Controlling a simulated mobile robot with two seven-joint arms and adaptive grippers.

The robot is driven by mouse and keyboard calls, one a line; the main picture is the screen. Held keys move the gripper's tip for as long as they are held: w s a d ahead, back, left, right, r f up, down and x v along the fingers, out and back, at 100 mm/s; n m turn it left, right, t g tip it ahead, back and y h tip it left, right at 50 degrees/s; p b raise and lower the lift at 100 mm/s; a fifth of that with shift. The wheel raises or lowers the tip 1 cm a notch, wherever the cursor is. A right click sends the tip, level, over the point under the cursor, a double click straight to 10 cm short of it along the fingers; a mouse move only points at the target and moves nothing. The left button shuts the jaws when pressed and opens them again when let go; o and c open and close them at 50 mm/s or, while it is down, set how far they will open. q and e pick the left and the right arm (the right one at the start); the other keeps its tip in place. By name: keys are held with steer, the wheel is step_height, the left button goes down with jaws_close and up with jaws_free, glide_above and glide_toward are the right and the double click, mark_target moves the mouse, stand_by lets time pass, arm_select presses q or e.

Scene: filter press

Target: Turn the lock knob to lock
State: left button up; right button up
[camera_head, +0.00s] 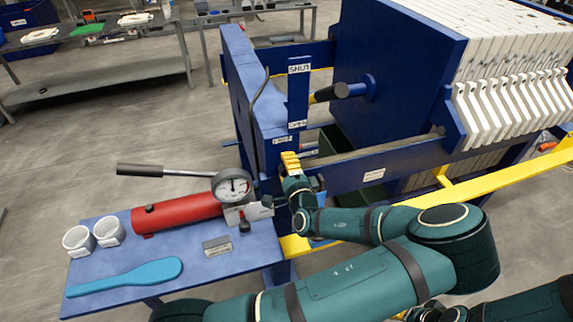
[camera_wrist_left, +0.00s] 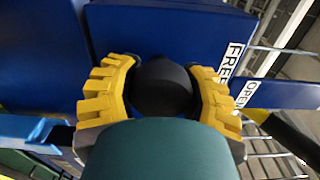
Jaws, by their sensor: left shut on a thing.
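The lock knob (camera_wrist_left: 160,86) is a round black knob on the blue press frame, seen in the left wrist view. My left gripper (camera_head: 290,162) has its yellow fingers closed around the knob from both sides; these fingers also show in the left wrist view (camera_wrist_left: 160,92). In the head view the gripper hides the knob. A FREE label (camera_wrist_left: 231,61) sits just right of the knob in the wrist view and above the gripper in the head view (camera_head: 283,140). I cannot read the knob's pointing direction. Part of my right gripper (camera_head: 436,312) shows at the bottom edge, fingers unclear.
A black-gripped lever (camera_head: 330,92) sticks out between the SHUT (camera_head: 299,68) and OPEN (camera_head: 297,124) labels. Left of the gripper, a blue side table (camera_head: 200,268) holds a red pump (camera_head: 178,213) with gauge and handle, white rings and a blue paddle. A yellow rail (camera_head: 500,175) runs right.

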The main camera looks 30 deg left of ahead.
arm_select(q)
steer(key=shift+d+f+m, duration=0.1)
steer(key=shift+f+m, duration=0.1)
steer(key=shift+m, duration=0.3)
steer(key=o, duration=1.3)
steer(key=shift+d+r, duration=0.1)
steer(key=v, duration=0.7)
steer(key=shift+s+d, duration=0.1)
steer(key=shift+s, duration=0.15)
